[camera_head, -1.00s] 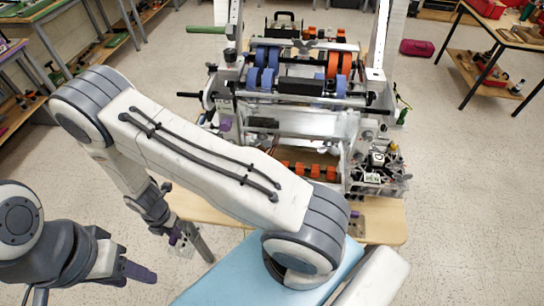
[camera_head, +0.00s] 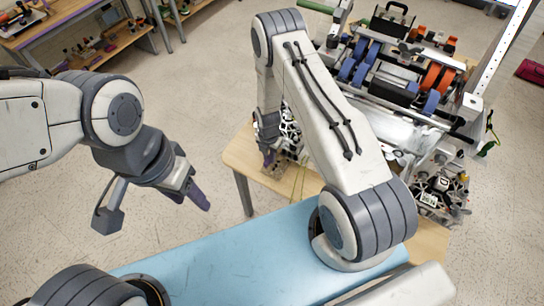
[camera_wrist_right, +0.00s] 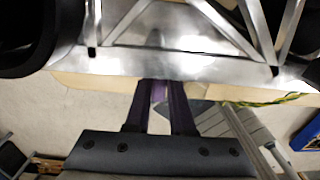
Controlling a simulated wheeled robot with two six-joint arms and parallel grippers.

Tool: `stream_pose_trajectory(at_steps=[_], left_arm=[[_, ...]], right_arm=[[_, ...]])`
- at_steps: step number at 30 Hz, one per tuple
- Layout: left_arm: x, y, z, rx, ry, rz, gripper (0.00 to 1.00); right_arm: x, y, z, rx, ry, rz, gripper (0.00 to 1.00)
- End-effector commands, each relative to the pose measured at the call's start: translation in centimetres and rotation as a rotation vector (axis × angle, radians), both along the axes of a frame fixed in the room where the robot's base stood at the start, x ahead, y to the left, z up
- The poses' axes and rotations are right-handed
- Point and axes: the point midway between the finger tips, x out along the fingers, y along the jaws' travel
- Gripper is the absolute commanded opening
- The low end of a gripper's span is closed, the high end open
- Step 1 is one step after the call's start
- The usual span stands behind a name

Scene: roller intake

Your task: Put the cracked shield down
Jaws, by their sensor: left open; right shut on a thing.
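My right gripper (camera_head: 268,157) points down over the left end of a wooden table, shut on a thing. A pale, see-through patch (camera_head: 285,176) shows just below it in the head view; it may be the cracked shield, but its outline and any crack cannot be made out. In the right wrist view, my right gripper (camera_wrist_right: 160,90) shows its purple fingers with a thin light strip between them, in front of a bare metal plate. My left gripper (camera_head: 198,193) is open and empty over the floor, left of the table.
The roller intake (camera_head: 400,85), with blue and orange wheels, stands on the wooden table (camera_head: 240,155) at the right. A light blue surface (camera_head: 225,250) lies at the front. In the wrist view, a metal plate with triangular openings (camera_wrist_right: 120,62) is close beyond the fingers.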

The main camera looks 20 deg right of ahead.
Motion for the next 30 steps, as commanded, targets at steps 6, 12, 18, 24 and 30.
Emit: stream_pose_trajectory(at_steps=[6,12,18,24,30], left_arm=[[0.0,0.0,1.4,0.000,0.000,-0.002,0.50],[0.0,0.0,2.3,0.000,0.000,-0.004,0.50],[0.0,0.0,2.2,0.000,0.000,-0.004,0.50],[0.0,0.0,1.8,0.000,0.000,-0.004,0.50],[0.0,0.0,1.8,0.000,0.000,-0.003,0.50]], right_arm=[[0.2,-1.1,-1.0,0.000,0.004,0.001,0.00],[0.3,-1.1,-3.2,0.000,0.001,0.001,0.00],[0.4,-1.1,-3.6,0.000,-0.001,0.000,0.00],[0.4,-1.1,-3.9,0.000,-0.001,0.000,0.00],[0.4,-1.1,-3.8,0.000,-0.001,0.000,0.51]])
